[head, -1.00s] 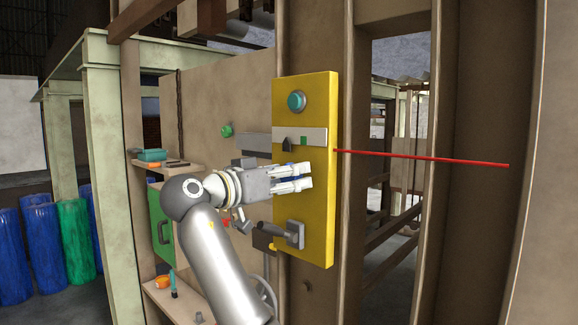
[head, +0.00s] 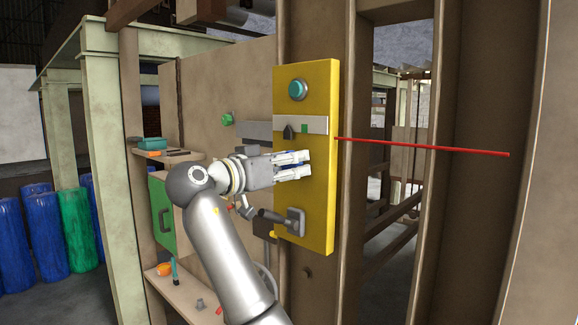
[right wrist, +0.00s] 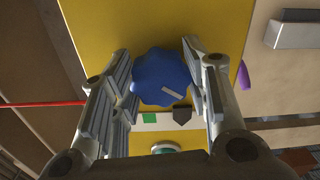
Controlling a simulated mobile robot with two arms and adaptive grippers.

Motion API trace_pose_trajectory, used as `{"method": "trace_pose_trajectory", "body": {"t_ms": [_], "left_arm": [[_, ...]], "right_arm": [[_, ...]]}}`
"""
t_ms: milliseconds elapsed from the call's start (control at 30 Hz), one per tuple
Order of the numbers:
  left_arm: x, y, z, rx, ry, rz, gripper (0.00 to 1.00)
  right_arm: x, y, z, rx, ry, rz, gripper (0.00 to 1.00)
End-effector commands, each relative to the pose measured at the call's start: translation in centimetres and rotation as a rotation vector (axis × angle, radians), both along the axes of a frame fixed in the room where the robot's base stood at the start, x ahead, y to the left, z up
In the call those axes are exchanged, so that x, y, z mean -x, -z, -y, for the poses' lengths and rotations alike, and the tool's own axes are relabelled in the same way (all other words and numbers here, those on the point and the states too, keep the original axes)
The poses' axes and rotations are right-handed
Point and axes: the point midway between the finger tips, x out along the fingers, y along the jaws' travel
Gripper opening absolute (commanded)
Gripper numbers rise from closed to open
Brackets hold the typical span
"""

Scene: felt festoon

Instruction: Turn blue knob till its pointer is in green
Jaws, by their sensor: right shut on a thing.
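The yellow panel (head: 318,200) stands upright on a post. The blue knob (right wrist: 160,78) is on its face, with a pale line slanting to the lower right in the right wrist view. A light strip on the panel carries a dark pointer (head: 289,132) and a green patch (head: 305,129). The pointer is left of the green, apart from it. They also show in the right wrist view, the pointer (right wrist: 182,115) right of the green patch (right wrist: 149,117). My right gripper (head: 306,164) is shut on the knob, mostly hiding it in the head view. My left gripper is out of view.
A teal button (head: 298,89) is above the strip. A grey lever handle (head: 292,222) is below my gripper. A red rod (head: 430,147) runs to the right from the panel's edge. Shelves with small items (head: 165,153) are at left.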

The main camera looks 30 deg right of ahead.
Motion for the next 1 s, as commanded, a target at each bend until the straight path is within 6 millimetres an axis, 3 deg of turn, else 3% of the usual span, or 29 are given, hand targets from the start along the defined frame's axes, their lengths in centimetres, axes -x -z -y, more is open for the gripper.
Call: {"method": "trace_pose_trajectory", "body": {"t_ms": [500, 1000], "left_arm": [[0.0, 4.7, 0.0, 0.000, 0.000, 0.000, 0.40], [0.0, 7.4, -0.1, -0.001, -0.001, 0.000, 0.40]], "right_arm": [[0.0, 0.3, -0.1, -0.113, -0.003, 0.330, 0.19], [0.0, 0.1, -0.1, -0.270, -0.001, 0.778, 0.19]]}}
